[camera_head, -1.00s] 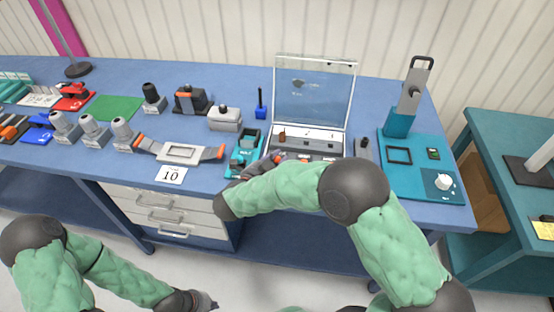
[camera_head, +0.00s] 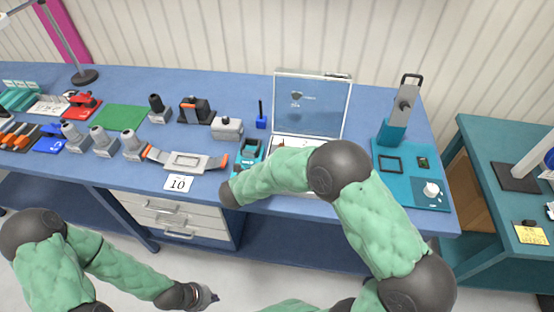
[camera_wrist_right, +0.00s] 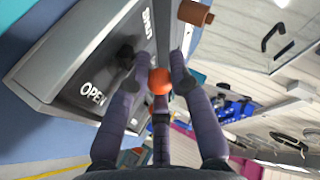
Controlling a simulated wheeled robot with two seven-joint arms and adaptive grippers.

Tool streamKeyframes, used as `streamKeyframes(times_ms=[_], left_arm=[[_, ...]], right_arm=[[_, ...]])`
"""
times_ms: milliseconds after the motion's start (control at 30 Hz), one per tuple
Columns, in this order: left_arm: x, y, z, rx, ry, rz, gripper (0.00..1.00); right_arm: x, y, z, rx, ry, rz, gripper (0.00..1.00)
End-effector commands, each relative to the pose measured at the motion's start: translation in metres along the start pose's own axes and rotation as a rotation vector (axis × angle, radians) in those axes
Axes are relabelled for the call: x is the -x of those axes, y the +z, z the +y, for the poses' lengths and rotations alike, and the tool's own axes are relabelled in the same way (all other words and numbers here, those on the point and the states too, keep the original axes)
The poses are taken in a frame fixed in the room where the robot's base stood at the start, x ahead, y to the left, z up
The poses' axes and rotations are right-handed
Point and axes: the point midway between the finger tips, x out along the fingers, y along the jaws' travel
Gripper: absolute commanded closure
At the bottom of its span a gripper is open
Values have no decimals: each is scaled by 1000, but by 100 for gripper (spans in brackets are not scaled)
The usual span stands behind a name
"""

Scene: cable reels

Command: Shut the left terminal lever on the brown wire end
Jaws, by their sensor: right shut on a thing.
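In the right wrist view, my right gripper (camera_wrist_right: 158,75) has its dark fingers closed around a small orange knob (camera_wrist_right: 159,82), which looks like the terminal lever's tip. The grey terminal block (camera_wrist_right: 60,75) beside it carries the words OPEN and SHUT. A brown cylinder (camera_wrist_right: 196,13) stands past the fingers; I cannot tell whether it is the wire end. In the head view, my right forearm hides the right gripper and most of the white terminal unit (camera_head: 312,143) under the clear lid. My left gripper (camera_head: 207,297) hangs low in front of the bench, empty, its fingers too small to read.
The clear raised lid (camera_head: 312,105) stands behind the unit. A teal device (camera_head: 247,153) is close on its left, a teal board (camera_head: 408,185) on its right. The green mat (camera_head: 120,117) is bare.

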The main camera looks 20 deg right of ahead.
Motion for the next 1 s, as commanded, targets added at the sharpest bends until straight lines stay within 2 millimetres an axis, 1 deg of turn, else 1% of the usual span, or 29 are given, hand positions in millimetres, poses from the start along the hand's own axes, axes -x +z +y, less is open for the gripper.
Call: streamKeyframes(times_ms=[33,600,800,1000], left_arm=[[16,1,6,0,0,0,100],[110,4,39,0,0,0,100],[140,5,50,0,0,0,100],[163,6,58,0,0,0,100]], right_arm=[[3,-4,-5,13,25,-14,100],[-7,-3,-11,126,273,-157,100],[-11,-2,-12,164,355,-204,100],[-15,0,-12,194,422,-244,100]])
